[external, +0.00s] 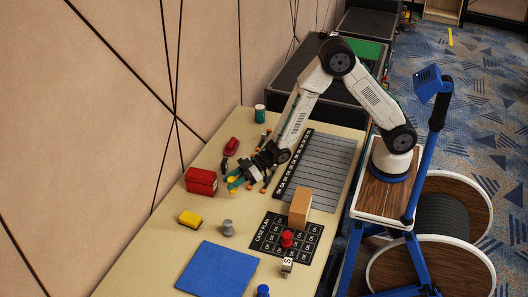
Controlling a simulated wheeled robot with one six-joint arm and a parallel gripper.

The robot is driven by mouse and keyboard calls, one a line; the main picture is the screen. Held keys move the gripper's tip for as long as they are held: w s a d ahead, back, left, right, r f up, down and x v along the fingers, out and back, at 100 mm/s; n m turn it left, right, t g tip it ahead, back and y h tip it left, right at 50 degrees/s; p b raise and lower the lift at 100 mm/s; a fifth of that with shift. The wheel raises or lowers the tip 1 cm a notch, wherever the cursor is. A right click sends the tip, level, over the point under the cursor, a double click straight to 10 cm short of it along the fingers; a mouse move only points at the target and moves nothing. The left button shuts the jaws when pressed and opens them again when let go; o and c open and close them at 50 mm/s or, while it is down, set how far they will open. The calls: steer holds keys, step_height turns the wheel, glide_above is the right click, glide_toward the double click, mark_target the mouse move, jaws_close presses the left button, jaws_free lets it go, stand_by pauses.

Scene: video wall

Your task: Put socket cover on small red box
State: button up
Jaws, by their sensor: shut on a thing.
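A red box (201,181) with a small pale mark stands near the wall on the left side of the table. My gripper (238,181) is low over the table, just right of the red box and apart from it. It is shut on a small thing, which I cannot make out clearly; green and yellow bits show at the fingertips. I cannot tell for sure which thing is the socket cover.
A smaller red object (231,146) and a green-and-white can (260,114) stand behind. A yellow block (190,219), grey peg (228,228) and blue mat (217,270) are nearer.

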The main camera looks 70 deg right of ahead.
steer(key=w+d+r, duration=0.2)
steer(key=d+r, duration=0.2)
steer(key=r, duration=0.1)
glide_above(200, 173)
steer(key=shift+s, duration=0.15)
steer(key=shift+f, duration=1.7)
steer(key=shift+f, duration=0.1)
steer(key=o, duration=0.9)
steer(key=shift+o, duration=0.2)
